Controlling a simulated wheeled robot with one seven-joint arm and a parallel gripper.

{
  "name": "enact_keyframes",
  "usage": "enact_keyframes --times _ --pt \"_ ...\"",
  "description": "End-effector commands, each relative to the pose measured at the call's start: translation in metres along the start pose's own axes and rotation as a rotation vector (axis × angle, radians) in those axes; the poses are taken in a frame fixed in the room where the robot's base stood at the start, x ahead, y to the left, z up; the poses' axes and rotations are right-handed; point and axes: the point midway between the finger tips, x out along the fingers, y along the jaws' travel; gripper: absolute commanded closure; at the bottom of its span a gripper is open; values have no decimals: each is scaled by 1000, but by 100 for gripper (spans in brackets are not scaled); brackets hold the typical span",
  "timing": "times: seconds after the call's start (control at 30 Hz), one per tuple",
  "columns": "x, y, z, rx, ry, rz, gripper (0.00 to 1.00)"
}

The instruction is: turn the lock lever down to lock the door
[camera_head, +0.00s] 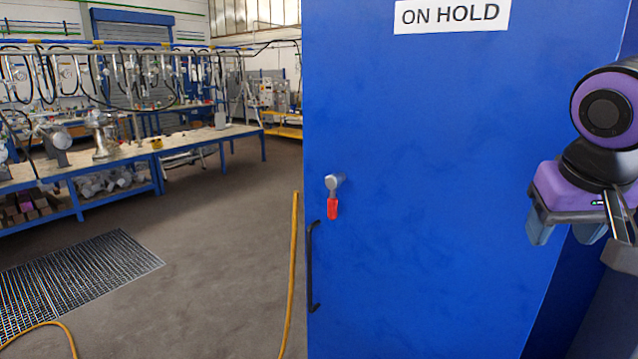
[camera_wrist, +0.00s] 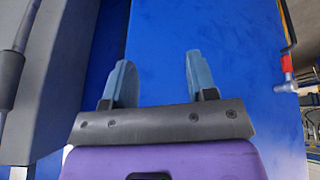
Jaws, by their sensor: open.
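The blue door (camera_head: 440,200) stands closed-looking in the head view and carries an "ON HOLD" sign. The lock lever (camera_head: 332,207) is near its left edge, with a grey metal hub and a red grip that hangs straight down below the hub. My gripper (camera_head: 566,236) is at the right of the door, well apart from the lever. In the wrist view its two blue-grey fingers (camera_wrist: 160,65) are spread, with nothing between them but blue surface behind.
A black pull handle (camera_head: 312,266) is on the door just below the lever. A yellow hose (camera_head: 291,270) lies on the floor left of the door. A floor grate (camera_head: 75,280) and a workbench (camera_head: 110,160) with metal vessels stand further left. The floor between is clear.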

Motion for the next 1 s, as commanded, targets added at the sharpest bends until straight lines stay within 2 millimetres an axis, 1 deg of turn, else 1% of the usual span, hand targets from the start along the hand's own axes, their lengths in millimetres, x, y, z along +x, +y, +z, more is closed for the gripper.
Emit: enact_keyframes --times 0.03,0.1,0.2,0.33,0.47,1.0 --pt "-6 6 13 -9 7 -33 48" --pt "-12 8 28 -38 16 -79 48" --pt "-18 9 44 -75 36 -131 48" --pt "-22 8 56 -109 60 -171 48" --pt "-23 7 61 -123 68 -186 48" --pt "-23 7 60 -125 68 -186 48"
